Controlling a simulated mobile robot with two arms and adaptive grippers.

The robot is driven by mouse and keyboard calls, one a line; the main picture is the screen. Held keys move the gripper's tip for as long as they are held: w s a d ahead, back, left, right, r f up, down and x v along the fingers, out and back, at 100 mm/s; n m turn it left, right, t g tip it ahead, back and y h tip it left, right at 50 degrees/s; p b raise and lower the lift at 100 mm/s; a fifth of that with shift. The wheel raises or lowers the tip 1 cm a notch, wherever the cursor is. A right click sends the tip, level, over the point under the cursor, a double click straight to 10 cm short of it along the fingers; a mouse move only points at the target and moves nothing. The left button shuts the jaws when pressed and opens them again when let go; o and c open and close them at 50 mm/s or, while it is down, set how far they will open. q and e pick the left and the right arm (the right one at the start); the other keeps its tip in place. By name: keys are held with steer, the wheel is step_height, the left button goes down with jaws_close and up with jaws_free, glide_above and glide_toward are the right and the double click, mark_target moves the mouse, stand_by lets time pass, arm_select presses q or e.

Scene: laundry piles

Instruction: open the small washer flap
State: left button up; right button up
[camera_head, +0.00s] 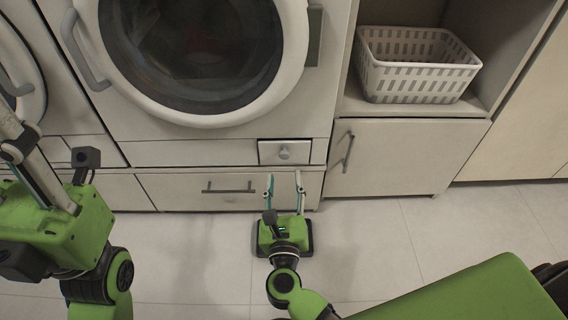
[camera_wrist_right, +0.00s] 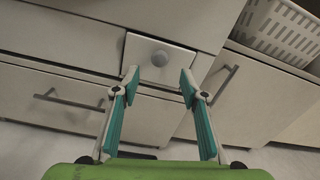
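The round washer door (camera_head: 200,60) is shut above the flap. A drawer (camera_head: 170,190) with a dark handle lies below. A cabinet door (camera_head: 400,158) with a handle stands at right, under a shelf holding a white basket (camera_head: 415,70). The tiled floor in front is clear.

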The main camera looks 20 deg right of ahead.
mark_target(284, 156)
steer(key=b+x, duration=0.1)
steer(key=x, duration=0.6)
steer(key=shift+w+d, duration=0.1)
steer(key=shift+w, duration=0.1)
steer(key=shift+f+b, duration=0.1)
steer(key=shift+b, duration=0.2)
jaws_close()
